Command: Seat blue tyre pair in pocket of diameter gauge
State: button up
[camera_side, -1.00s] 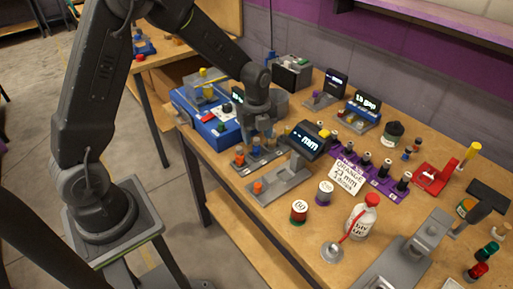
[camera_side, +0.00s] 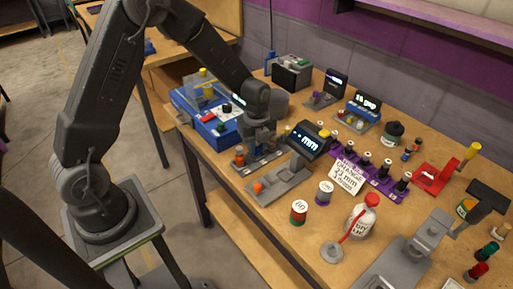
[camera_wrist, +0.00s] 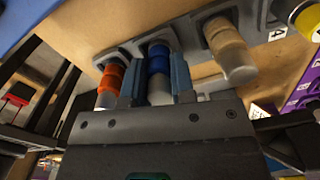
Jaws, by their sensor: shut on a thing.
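The blue tyre pair (camera_wrist: 158,62) is between my gripper's fingers in the wrist view. My gripper (camera_wrist: 156,75) is shut on it, at the middle place of a small grey rack (camera_wrist: 130,48). I cannot tell whether the pair is still seated or slightly raised. In the side view my gripper (camera_side: 263,150) is low over the rack and mostly hides the pair. The diameter gauge (camera_side: 289,178) is grey with a dark display showing dashes and "mm". It stands in front and to the right, with an orange part (camera_side: 258,187) at its near end.
An orange tyre pair (camera_wrist: 109,82) stands close left of my fingers, and a tan pair (camera_wrist: 229,52) stands to the right. A blue box (camera_side: 215,128) is behind. A white note card (camera_side: 347,177) and purple rack (camera_side: 382,184) lie right of the gauge. Jars (camera_side: 299,212) stand in front.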

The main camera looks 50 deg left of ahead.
grip_shut()
jog(key=shift+r, duration=0.1)
